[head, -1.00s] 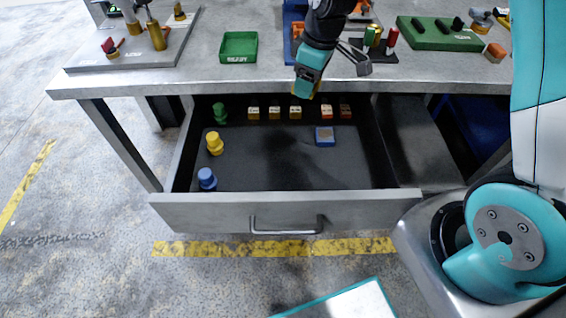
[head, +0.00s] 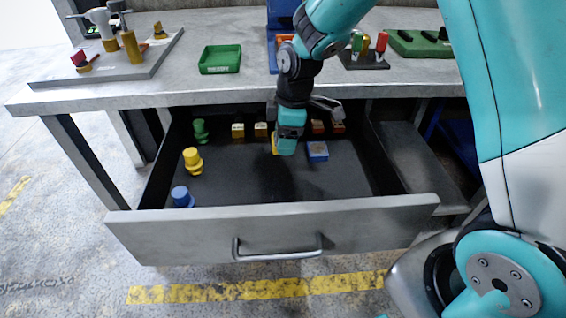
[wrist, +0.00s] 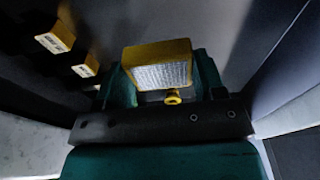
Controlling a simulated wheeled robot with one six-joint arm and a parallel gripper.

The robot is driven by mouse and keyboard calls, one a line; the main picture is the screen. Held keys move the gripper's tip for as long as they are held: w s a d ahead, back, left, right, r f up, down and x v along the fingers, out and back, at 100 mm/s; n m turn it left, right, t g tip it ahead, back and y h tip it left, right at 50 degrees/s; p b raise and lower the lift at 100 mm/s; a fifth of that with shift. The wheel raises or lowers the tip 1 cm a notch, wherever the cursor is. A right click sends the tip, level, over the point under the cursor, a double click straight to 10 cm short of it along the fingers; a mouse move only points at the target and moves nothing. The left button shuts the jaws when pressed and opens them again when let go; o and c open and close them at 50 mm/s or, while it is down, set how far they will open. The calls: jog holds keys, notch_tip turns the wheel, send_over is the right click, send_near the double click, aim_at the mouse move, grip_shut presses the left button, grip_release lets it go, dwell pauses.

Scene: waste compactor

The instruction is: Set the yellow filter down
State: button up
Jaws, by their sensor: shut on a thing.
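The yellow filter (wrist: 160,75) has a yellow frame and a pale mesh face. In the wrist view it sits between the two teal fingers of my gripper (wrist: 165,85), which is shut on it. In the head view my gripper (head: 287,146) reaches down into the open drawer (head: 240,190). Only a thin yellow edge of the filter (head: 275,144) shows beside the fingers there. I cannot tell whether the filter touches the drawer floor.
A blue block (head: 317,151) lies just right of my gripper. Green (head: 200,131), yellow (head: 193,161) and blue (head: 182,196) knobbed pieces stand along the drawer's left side. Small labelled blocks (head: 238,131) line the back. The drawer's middle and front floor is clear.

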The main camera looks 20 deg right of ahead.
aim_at(283, 168)
jog(key=shift+f+b, duration=0.4)
jog(key=shift+f, duration=3.2)
jog(key=shift+f, duration=0.2)
jog(key=o, duration=0.9)
jog(key=shift+o, duration=0.2)
jog(key=shift+r, duration=0.15)
